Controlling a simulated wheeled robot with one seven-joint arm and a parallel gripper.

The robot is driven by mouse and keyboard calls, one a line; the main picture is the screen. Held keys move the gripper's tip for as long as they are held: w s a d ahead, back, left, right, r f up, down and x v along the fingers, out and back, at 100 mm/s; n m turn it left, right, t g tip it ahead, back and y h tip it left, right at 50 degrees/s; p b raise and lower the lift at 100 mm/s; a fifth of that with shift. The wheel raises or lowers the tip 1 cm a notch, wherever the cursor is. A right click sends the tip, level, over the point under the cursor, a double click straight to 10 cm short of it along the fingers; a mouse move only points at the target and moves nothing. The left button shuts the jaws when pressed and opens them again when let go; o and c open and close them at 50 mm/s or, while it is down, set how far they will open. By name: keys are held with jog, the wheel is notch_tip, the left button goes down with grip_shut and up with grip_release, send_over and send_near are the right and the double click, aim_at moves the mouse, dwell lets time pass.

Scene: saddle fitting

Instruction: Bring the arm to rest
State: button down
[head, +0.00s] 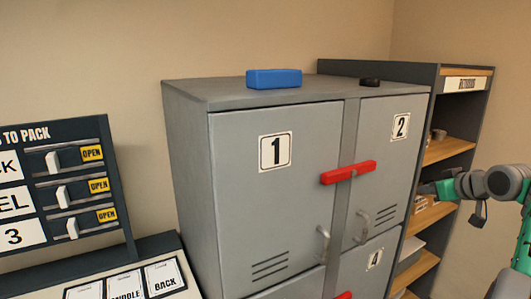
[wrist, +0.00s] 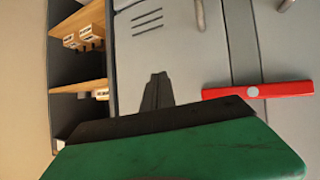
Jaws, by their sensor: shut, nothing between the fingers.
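My gripper (head: 426,188) is at the right in the head view, in front of the shelf unit and just right of the locker doors. Its dark fingers are shut with nothing between them. In the wrist view my gripper (wrist: 157,88) shows as a green body with narrow dark fingers pointing at the locker front. The fingers look apart from the locker. My arm extends from the gripper to the right edge of the head view.
The grey locker (head: 190,130) has numbered doors and a red latch bar (head: 348,172) across doors 1 and 2. A blue block (head: 273,78) and a small black object (head: 370,82) lie on top. A shelf unit (head: 450,150) stands right, a slider board (head: 60,130) left.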

jog(key=s+f+m+g+h, duration=0.1)
jog(key=s+f+m+g, duration=0.25)
jog(key=s+f, duration=0.45)
jog(key=s+f+m+g, duration=0.3)
jog(key=s+f+m, duration=0.1)
jog(key=f, duration=0.7)
jog(key=s+a+f+g, duration=0.2)
jog(key=s+a+f, duration=0.2)
jog(key=s+a, duration=0.55)
jog(key=s+a+f+g, duration=0.2)
jog(key=s+a+f, duration=0.35)
jog(key=a, duration=0.75)
jog(key=a+r+n+t, duration=0.1)
jog(key=a+r+n, duration=0.1)
jog(key=a+r, duration=0.2)
jog(key=w+a+r+n+t, duration=0.1)
jog(key=a+r+n+t, duration=0.1)
jog(key=a, duration=0.6)
notch_tip(320, 180, up, 2)
jog(key=shift+w+a+n, duration=0.15)
jog(key=shift+a+n, duration=0.05)
jog(key=shift+n, duration=0.55)
